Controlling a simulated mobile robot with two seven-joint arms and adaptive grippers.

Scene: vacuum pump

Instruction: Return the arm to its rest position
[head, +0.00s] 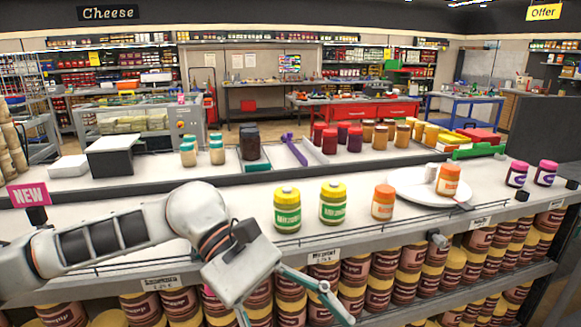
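My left arm comes in from the left across the front of the shelf counter (160,265). Its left gripper (296,316) hangs low over the counter's front edge, pointing down and to the right. Its two green-grey fingers are spread wide, and their tips run to the bottom edge of the picture. I see nothing held between the visible parts of the fingers. My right arm and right gripper are not in view.
Two yellow-lidded jars (333,204) and an orange jar (383,202) stand on the counter just beyond the gripper. A white plate (410,187) holding a jar is to the right. Jars fill the shelf below. A NEW sign (28,194) stands at left.

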